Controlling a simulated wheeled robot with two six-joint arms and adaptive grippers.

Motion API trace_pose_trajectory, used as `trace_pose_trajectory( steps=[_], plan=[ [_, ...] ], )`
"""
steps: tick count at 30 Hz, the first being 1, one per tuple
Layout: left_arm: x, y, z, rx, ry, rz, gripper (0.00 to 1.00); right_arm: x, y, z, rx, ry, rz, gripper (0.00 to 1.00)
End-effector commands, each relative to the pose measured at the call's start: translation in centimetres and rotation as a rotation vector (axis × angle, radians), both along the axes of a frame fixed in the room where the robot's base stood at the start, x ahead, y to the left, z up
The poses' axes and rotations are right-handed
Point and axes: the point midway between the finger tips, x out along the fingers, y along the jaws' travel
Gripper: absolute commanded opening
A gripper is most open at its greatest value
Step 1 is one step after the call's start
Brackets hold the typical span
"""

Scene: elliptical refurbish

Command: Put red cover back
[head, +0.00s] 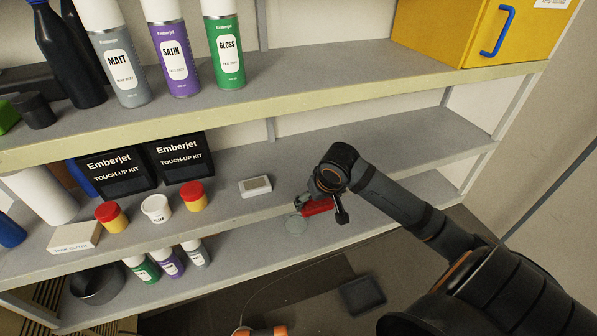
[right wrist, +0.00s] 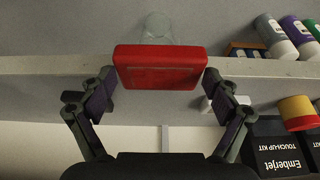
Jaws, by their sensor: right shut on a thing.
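The red cover (head: 318,207) is a flat block with rounded edges, in front of the middle shelf (head: 395,160). My right gripper (head: 317,201) is shut on it; the arm hides part of it in the head view. In the right wrist view the red cover (right wrist: 160,68) spans between the two fingers of the right gripper (right wrist: 160,80), gripped at its left and right sides. A pale translucent round thing (head: 296,223) shows just beside and below the cover in the head view.
The middle shelf holds a small white box (head: 255,186), red-lidded yellow jars (head: 193,196), a white jar (head: 156,208) and touch-up kits (head: 112,173). Spray cans (head: 177,50) and a yellow cabinet (head: 470,30) stand above. The middle shelf's right part is bare.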

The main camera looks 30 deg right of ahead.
Motion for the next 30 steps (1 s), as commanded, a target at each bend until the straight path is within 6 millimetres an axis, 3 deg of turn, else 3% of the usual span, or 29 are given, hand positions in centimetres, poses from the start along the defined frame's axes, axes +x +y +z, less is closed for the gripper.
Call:
trace_pose_trajectory(
  steps=[4,10,19,25,30],
  plan=[
    [1.8,0.1,0.2,0.001,-0.027,-0.002,0.40,4.2,-0.9,0.2,0.008,-0.007,-0.007,0.41],
    [1.6,0.1,0.2,0.001,-0.024,-0.002,0.40,9.1,-2.1,0.2,0.002,-0.002,-0.002,0.41],
    [0.9,0.2,0.1,0.002,-0.013,-0.001,0.40,10.9,-2.7,0.1,-0.002,-0.002,-0.002,0.41],
    [0.6,0.2,0.1,0.002,-0.009,-0.002,0.40,14.4,-3.4,0.0,0.000,-0.001,-0.001,0.41],
    [0.6,0.2,0.1,0.002,-0.008,0.000,0.40,14.1,-3.5,-1.5,-0.004,-0.002,0.000,0.41]
  ],
)
